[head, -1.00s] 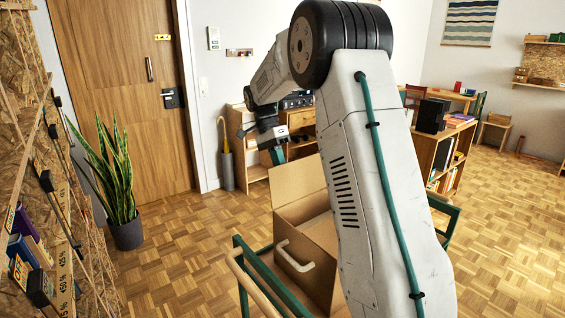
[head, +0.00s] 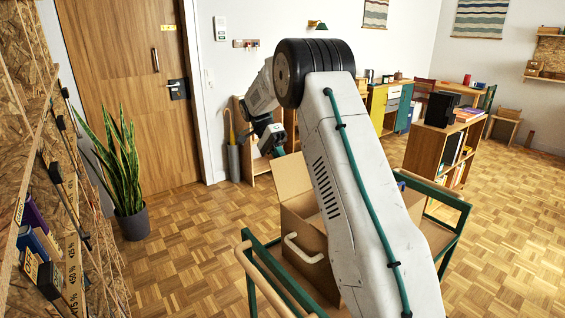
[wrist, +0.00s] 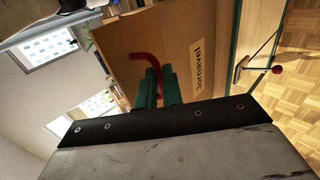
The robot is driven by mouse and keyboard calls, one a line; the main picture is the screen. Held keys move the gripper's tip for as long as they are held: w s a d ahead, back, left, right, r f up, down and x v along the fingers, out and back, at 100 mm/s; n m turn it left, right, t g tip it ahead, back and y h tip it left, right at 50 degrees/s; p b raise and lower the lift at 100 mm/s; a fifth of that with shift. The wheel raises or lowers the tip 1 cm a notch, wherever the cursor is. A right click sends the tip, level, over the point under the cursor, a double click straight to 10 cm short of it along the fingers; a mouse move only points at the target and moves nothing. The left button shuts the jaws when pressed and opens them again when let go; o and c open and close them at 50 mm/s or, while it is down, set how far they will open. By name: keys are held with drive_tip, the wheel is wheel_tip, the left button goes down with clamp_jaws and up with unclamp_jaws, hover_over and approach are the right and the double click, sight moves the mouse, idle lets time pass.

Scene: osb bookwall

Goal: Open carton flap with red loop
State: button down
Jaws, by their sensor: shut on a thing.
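The brown cardboard carton (head: 309,236) stands on a green-framed cart, partly hidden behind my arm in the head view. Its flap (head: 291,176) stands up at the far side. In the wrist view the flap (wrist: 118,48) fills the middle and bears a printed label (wrist: 198,60). The red loop (wrist: 138,57) is on the flap and runs between my green fingers. My gripper (wrist: 158,84) is shut on the red loop. In the head view my gripper (head: 278,150) is at the top edge of the raised flap, small and partly hidden.
The cart (head: 267,283) has a light wooden handle bar at the front. A potted plant (head: 131,220) and an OSB shelf wall (head: 28,130) are at left. A bookcase (head: 438,153) stands behind at right. Parquet floor is clear at right and left of the cart.

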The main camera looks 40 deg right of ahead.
sight(289, 163)
drive_tip(key=shift+f, duration=0.4)
drive_tip(key=c, duration=1.5)
unclamp_jaws()
drive_tip(key=shift+d, duration=0.1)
drive_tip(key=shift+c, duration=0.2)
drive_tip(key=shift+w+r, duration=0.1)
drive_tip(key=shift+r, duration=0.2)
drive_tip(key=shift+r, duration=0.25)
drive_tip(key=r, duration=0.2)
drive_tip(key=s+r, duration=0.1)
drive_tip(key=shift+a, duration=0.25)
drive_tip(key=s+a+r, duration=0.1)
drive_tip(key=s+a, duration=0.3)
drive_tip(key=s, duration=1)
drive_tip(key=shift+s+r, duration=0.15)
drive_tip(key=shift+s, duration=0.05)
drive_tip(key=shift+a, duration=0.1)
drive_tip(key=shift+r, duration=0.1)
